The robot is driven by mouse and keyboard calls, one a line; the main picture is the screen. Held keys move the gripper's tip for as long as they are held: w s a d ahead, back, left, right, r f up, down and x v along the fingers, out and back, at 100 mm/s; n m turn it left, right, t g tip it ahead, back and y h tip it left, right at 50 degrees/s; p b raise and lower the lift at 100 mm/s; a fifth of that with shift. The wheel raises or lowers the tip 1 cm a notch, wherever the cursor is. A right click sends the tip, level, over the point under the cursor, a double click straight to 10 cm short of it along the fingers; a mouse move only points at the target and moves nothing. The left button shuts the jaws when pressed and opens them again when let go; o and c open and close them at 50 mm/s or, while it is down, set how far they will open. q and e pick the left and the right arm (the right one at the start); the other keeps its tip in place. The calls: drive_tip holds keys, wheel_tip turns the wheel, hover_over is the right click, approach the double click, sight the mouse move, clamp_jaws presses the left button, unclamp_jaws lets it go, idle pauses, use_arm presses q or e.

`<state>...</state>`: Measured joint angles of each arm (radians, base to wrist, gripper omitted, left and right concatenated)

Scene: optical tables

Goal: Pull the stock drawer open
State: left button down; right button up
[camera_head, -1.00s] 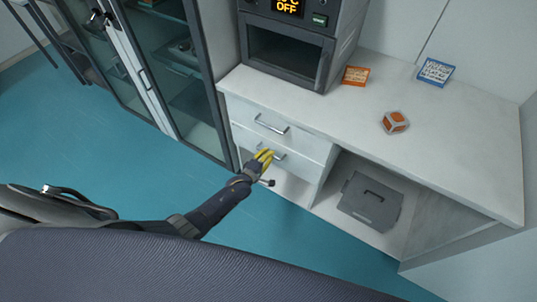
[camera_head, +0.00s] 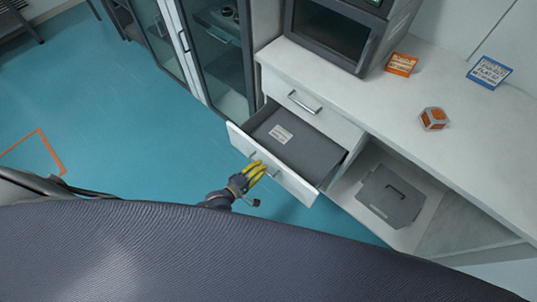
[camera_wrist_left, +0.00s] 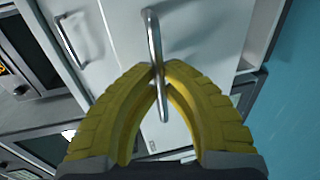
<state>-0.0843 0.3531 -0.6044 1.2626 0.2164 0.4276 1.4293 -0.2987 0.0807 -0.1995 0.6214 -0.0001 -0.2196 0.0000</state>
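The stock drawer (camera_head: 300,187) is the lower white drawer of the bench. It is pulled well out, and its grey inside with a white label (camera_head: 281,134) shows in the head view. My left gripper (camera_head: 256,171) is at its front, with yellow fingers on the drawer handle (camera_head: 272,174). In the left wrist view the fingertips (camera_wrist_left: 160,78) close together around the metal handle (camera_wrist_left: 154,45). My right gripper is in neither view.
The upper drawer (camera_head: 309,108) is shut. An oven-like device (camera_head: 333,31), two small cards and an orange-and-grey cube (camera_head: 434,118) stand on the worktop. A grey case (camera_head: 391,195) lies in the open bay to the right. A glass cabinet (camera_head: 222,60) stands at left.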

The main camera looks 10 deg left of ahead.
use_arm(q)
drive_tip(key=f+v, duration=0.1)
drive_tip(key=v, duration=0.8)
drive_tip(key=shift+s+a+f, duration=0.2)
drive_tip(key=shift+s+f, duration=0.15)
drive_tip(key=c, duration=1.5)
unclamp_jaws()
drive_tip(key=v, duration=1.2)
drive_tip(key=shift+r, duration=0.1)
drive_tip(key=shift+m, duration=0.3)
